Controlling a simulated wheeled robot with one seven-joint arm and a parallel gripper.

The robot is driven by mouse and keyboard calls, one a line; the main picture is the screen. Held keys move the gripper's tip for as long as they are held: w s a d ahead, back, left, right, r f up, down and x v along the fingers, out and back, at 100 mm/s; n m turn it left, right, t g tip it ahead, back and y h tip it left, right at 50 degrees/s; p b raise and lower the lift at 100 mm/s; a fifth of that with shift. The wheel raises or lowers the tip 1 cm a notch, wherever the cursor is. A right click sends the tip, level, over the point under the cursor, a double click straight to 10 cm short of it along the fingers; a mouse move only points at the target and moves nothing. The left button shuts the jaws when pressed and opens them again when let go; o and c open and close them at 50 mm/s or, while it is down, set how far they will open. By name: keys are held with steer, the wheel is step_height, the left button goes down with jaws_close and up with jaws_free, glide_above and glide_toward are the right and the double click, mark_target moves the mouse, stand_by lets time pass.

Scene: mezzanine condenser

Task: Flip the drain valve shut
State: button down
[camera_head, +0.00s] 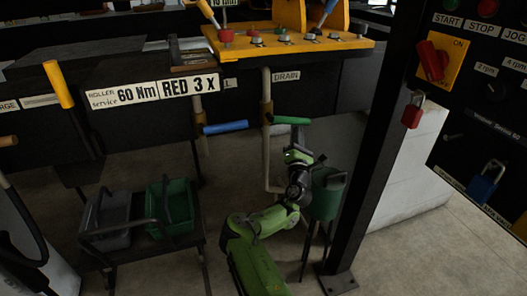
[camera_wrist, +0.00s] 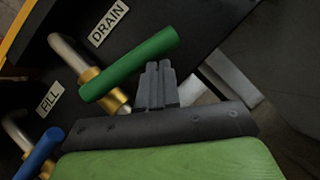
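The drain valve's green lever (camera_head: 292,120) sticks out to the right from its brass body, crosswise to its pipe (camera_head: 267,165), below the DRAIN label (camera_head: 287,76). In the wrist view the green lever (camera_wrist: 130,65) runs slantwise from the brass body (camera_wrist: 100,88) up to the right, near the DRAIN label (camera_wrist: 108,23). My gripper (camera_head: 298,150) is just below the lever's free end. In the wrist view my gripper (camera_wrist: 158,64) has its fingers together, with nothing seen between them. The fingertips are close beside the lever; I cannot tell if they touch.
The fill valve's blue lever (camera_head: 226,127) is to the left; it also shows in the wrist view (camera_wrist: 40,155). A dark post (camera_head: 378,140) stands to the right. A green bucket (camera_head: 328,195) is behind my arm. A cart with bins (camera_head: 170,208) is at left.

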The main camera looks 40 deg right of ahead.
mark_target(303, 121)
steer(key=shift+s+d+r+p, duration=0.15)
steer(key=shift+d+r, duration=0.15)
steer(key=shift+r, duration=0.35)
steer(key=shift+s+d+r+p, duration=0.15)
steer(key=shift+d+r, duration=0.15)
steer(key=shift+r, duration=0.75)
steer(key=shift+f, duration=0.1)
